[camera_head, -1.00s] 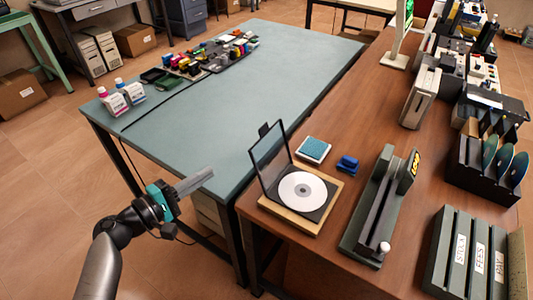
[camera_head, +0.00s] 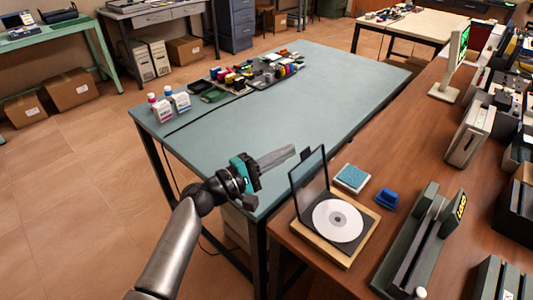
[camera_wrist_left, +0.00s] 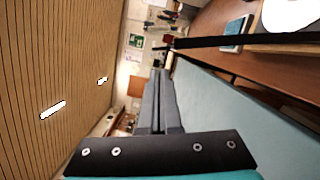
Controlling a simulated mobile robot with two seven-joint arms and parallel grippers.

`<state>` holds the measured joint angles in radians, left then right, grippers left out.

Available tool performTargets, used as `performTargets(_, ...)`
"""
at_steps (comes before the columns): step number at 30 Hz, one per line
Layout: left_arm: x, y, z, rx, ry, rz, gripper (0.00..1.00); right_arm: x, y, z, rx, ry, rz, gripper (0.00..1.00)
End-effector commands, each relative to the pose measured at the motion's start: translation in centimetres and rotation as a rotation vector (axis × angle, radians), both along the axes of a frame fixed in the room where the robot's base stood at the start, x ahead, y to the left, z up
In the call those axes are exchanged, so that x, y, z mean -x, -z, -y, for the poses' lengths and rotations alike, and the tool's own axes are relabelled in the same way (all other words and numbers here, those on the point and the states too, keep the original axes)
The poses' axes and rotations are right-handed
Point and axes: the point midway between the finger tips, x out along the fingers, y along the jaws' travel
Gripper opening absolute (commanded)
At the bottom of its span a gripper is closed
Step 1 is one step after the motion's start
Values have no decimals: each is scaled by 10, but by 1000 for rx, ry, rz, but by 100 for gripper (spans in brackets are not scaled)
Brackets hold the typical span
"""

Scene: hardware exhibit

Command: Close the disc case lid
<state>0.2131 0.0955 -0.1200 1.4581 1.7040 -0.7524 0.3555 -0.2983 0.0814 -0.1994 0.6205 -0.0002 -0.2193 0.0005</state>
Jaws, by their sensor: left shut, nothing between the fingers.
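The disc case (camera_head: 334,241) lies on a wooden base near the left edge of the brown table, with a white disc (camera_head: 338,220) in it. Its dark-framed clear lid (camera_head: 309,181) stands open, upright along the case's left side. My left gripper (camera_head: 291,152) is shut and empty, to the left of the lid and a little behind it, apart from it in the head view. In the left wrist view the shut fingers (camera_wrist_left: 156,105) point ahead, and part of the disc shows at the top right (camera_wrist_left: 292,14). My right gripper is not in view.
A teal-topped pad (camera_head: 352,178) and a blue object (camera_head: 386,199) sit just behind and right of the case. A dark green long device (camera_head: 415,240) stands to its right. The blue-green table (camera_head: 290,105) is mostly clear, with ink bottles and cartridges at its far left.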

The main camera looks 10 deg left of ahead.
Motion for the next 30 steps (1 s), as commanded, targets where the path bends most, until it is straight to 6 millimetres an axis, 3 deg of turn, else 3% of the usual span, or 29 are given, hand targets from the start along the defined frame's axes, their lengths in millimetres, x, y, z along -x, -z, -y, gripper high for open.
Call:
performTargets(6,9,-6,12,1,0,1,0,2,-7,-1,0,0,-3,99)
performTargets(30,11,-10,14,-58,-2,42,0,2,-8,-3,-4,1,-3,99)
